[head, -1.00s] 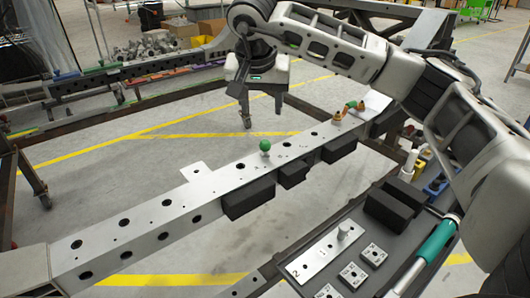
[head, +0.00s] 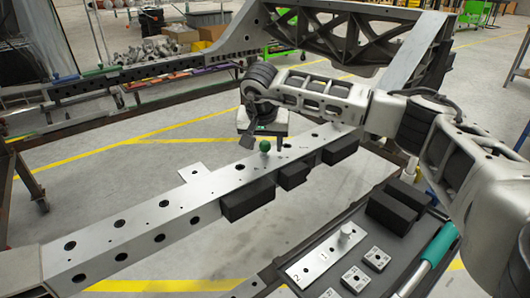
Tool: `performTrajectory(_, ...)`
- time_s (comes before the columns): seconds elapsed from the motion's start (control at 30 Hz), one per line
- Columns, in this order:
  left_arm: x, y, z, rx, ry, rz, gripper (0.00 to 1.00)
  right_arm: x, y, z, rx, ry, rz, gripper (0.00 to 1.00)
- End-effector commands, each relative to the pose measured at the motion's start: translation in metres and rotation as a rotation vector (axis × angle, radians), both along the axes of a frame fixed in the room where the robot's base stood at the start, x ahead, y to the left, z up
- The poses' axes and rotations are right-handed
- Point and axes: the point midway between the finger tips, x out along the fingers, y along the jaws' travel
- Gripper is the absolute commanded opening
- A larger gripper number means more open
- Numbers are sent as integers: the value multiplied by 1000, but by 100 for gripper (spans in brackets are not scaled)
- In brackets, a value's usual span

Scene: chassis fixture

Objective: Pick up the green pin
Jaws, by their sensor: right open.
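The green pin (head: 265,146) has a round green head and stands in the top of the long grey metal beam (head: 215,187). My right gripper (head: 264,142) is open. Its fingers hang down close to the green pin, one on each side of its head in the picture. It does not look closed on the pin, and I cannot tell the exact depth between them. My left gripper is not in view.
Black blocks (head: 248,200) sit along the beam's near side. A dark tray at lower right holds a metal plate (head: 317,258), small numbered plates, black foam blocks (head: 392,212) and a teal-handled tool (head: 437,246). Floor shows behind the beam.

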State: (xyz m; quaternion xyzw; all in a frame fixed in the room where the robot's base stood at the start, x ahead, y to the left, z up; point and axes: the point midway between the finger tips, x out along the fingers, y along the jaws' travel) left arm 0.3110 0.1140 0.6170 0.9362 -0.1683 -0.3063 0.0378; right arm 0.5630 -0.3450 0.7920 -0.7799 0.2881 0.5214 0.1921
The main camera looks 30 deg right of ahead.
Motion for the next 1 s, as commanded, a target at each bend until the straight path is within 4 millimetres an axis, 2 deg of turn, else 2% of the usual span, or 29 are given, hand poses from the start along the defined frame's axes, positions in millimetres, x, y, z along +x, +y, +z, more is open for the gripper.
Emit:
performTrajectory(0.23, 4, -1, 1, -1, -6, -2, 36, 1, -1, -2, 0, 0, 0, 52)
performTrajectory(0.27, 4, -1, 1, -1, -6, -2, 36, 1, -1, -2, 0, 0, 0, 49)
performTrajectory(0.43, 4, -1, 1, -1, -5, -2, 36, 1, -1, -2, 0, 0, -1, 2)
performTrajectory(0.47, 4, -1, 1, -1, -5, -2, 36, 1, -1, -2, 0, 0, 0, 0)
performTrajectory(0.77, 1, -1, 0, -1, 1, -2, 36, 1, -1, 0, 0, -2, -1, 0)
performTrajectory(1.0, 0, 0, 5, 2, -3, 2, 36, 1, -1, 21, 1, -4, -1, 0)
